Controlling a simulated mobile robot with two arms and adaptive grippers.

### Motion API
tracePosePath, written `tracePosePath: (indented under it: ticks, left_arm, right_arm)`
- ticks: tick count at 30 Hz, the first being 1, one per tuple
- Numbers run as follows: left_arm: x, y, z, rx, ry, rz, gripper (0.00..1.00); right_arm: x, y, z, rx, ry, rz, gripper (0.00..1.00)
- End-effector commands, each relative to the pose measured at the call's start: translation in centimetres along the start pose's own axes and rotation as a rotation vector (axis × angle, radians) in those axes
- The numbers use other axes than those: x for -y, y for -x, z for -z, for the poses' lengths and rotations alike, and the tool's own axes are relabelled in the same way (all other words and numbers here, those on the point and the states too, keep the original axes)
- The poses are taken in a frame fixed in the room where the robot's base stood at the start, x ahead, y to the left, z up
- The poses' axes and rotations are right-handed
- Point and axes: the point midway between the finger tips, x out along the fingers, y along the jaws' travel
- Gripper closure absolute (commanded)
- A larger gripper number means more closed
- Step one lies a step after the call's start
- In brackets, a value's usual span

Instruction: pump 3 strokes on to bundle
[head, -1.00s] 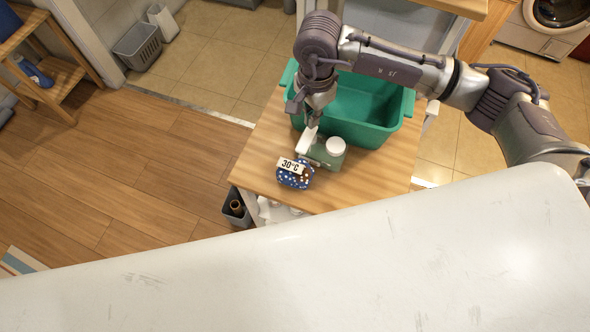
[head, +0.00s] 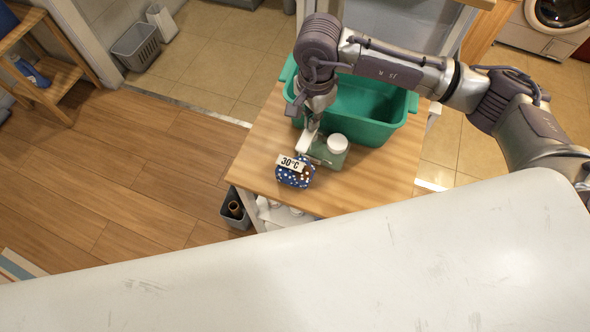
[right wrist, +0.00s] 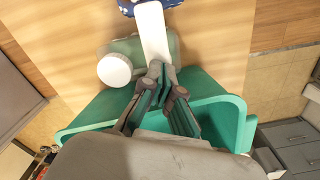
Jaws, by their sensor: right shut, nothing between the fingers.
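A blue polka-dot bundle (head: 290,178) with a white 30°C tag lies near the front of the small wooden table. Right behind it stands a green pump bottle (head: 325,155) with a white pump head (head: 304,142) and a round white cap (head: 337,143). The pump head points towards the bundle. My right gripper (head: 312,124) is shut and empty, fingers down at the back end of the pump head. In the right wrist view its fingertips (right wrist: 163,72) overlap the end of the pump head (right wrist: 153,30); I cannot tell if they touch. My left gripper is not in view.
A green tub (head: 372,110) stands behind the bottle, under my right arm. A white worn surface (head: 300,265) fills the foreground. A grey bin (head: 235,210) stands at the table's left side. The tabletop right of the bundle (head: 365,178) is clear.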

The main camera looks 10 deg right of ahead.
Motion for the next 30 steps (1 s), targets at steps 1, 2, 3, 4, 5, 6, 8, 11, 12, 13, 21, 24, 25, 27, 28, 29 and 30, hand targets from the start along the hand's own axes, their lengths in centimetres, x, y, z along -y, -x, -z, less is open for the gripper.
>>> tracePosePath:
  ticks: [1, 2, 3, 4, 5, 6, 8, 11, 12, 13, 21, 24, 25, 27, 28, 29, 30]
  left_arm:
    - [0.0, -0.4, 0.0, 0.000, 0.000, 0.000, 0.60]
    - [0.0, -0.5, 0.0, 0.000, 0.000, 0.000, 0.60]
    - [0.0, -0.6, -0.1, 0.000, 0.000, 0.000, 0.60]
    - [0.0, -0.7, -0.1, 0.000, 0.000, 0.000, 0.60]
    - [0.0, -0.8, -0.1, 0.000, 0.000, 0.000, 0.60]
    - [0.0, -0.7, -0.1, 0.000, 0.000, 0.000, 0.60]
    - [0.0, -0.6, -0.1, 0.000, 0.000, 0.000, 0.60]
    - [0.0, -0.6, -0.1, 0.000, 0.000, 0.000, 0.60]
    - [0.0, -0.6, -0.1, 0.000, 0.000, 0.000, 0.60]
    - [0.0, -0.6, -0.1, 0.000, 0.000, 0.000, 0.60]
    - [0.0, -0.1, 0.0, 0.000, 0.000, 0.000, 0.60]
    - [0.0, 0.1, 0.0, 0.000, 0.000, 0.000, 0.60]
    - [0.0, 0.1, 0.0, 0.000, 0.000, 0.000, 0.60]
    - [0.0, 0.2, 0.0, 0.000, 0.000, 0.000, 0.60]
    - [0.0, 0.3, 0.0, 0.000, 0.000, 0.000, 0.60]
    - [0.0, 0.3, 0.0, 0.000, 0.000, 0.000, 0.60]
    - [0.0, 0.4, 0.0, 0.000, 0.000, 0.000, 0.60]
  right_arm:
    - [0.0, -0.4, 0.0, 0.000, 0.000, -0.001, 1.00]
    - [0.0, -0.5, 0.0, 0.000, 0.000, -0.001, 1.00]
    - [0.0, -0.6, 0.0, 0.000, 0.000, -0.001, 1.00]
    - [0.0, -0.7, 0.0, 0.000, 0.000, -0.001, 1.00]
    - [-0.1, -0.8, 0.0, 0.000, 0.000, -0.001, 1.00]
    - [0.0, -0.6, 0.0, 0.000, 0.000, -0.001, 1.00]
    - [-0.1, -0.6, 0.0, 0.000, 0.000, -0.002, 1.00]
    - [-0.1, -0.6, 0.0, 0.000, 0.000, -0.002, 1.00]
    - [-0.1, -0.6, 0.0, 0.000, 0.000, -0.002, 1.00]
    - [-0.1, -0.5, 0.0, 0.000, 0.000, -0.002, 1.00]
    - [0.0, 0.8, 0.0, -0.001, 0.000, -0.001, 1.00]
    - [0.0, 1.4, 0.0, -0.001, -0.001, -0.001, 1.00]
    - [0.0, 1.6, 0.0, -0.001, -0.001, -0.001, 1.00]
    - [0.0, 2.0, 0.0, -0.001, -0.001, -0.001, 1.00]
    - [0.0, 2.2, 0.0, -0.001, -0.001, -0.001, 1.00]
    - [0.0, 2.4, 0.0, -0.001, 0.000, 0.000, 1.00]
    - [0.0, 2.6, 0.0, -0.001, 0.000, 0.000, 1.00]
